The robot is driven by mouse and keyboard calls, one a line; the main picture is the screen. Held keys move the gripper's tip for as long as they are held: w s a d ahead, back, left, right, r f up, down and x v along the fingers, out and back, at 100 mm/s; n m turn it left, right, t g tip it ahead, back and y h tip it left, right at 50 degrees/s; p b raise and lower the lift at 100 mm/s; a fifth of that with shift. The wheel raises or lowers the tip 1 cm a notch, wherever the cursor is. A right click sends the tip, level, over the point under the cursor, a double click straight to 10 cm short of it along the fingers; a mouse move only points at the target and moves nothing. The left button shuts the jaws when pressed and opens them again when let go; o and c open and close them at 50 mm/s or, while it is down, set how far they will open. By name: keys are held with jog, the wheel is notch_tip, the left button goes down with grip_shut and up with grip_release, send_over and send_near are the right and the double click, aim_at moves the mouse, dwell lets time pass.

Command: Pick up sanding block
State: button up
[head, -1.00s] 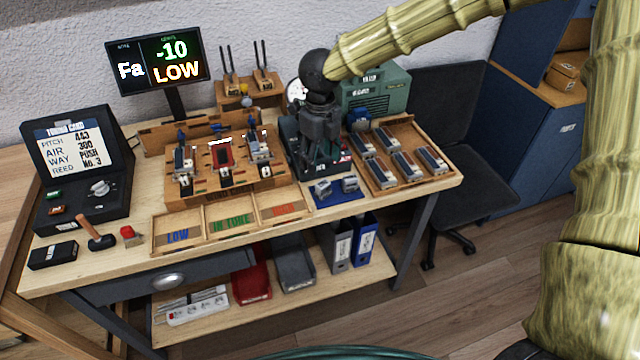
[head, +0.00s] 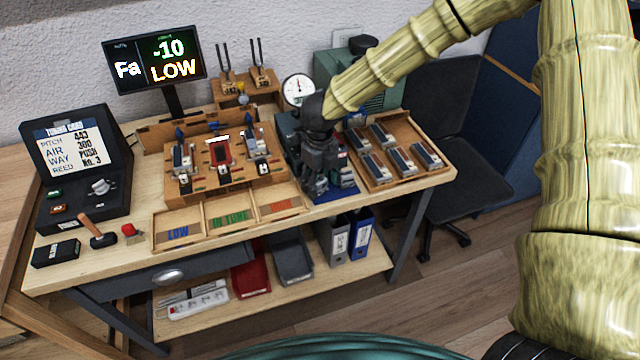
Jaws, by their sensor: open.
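No part of the bench is clearly marked as the sanding block. A blue mat (head: 340,195) lies at the bench's front edge, right of the sorting tray. A small grey block (head: 347,182) shows on it, right of my gripper. My gripper (head: 316,193) points down over the left part of the mat, fingers open, and hides what lies behind it. Whether the fingers surround or touch a block there cannot be told. A dark box with a label (head: 56,253) lies far left, beside a hammer (head: 97,232).
The three-part sorting tray (head: 228,219) is close left of my gripper, with a wooden fixture (head: 225,190) behind it. A round dial gauge (head: 299,89) stands behind.

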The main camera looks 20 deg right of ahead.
aim_at(320, 179)
jog(key=c, duration=1.2)
jog(key=shift+r, duration=0.6)
notch_tip(320, 179, up, 2)
jog(key=shift+r+b, duration=0.1)
jog(key=shift+b, duration=0.45)
jog(key=s+b, duration=0.1)
jog(key=s, duration=0.4)
jog(key=s+d+r+b, duration=0.1)
jog(key=s, duration=0.4)
jog(key=s+b, duration=0.1)
jog(key=s, duration=0.5)
jog(key=shift+d+r, duration=0.15)
jog(key=shift+r, duration=0.15)
jog(key=o, duration=0.5)
jog(key=c, duration=0.3)
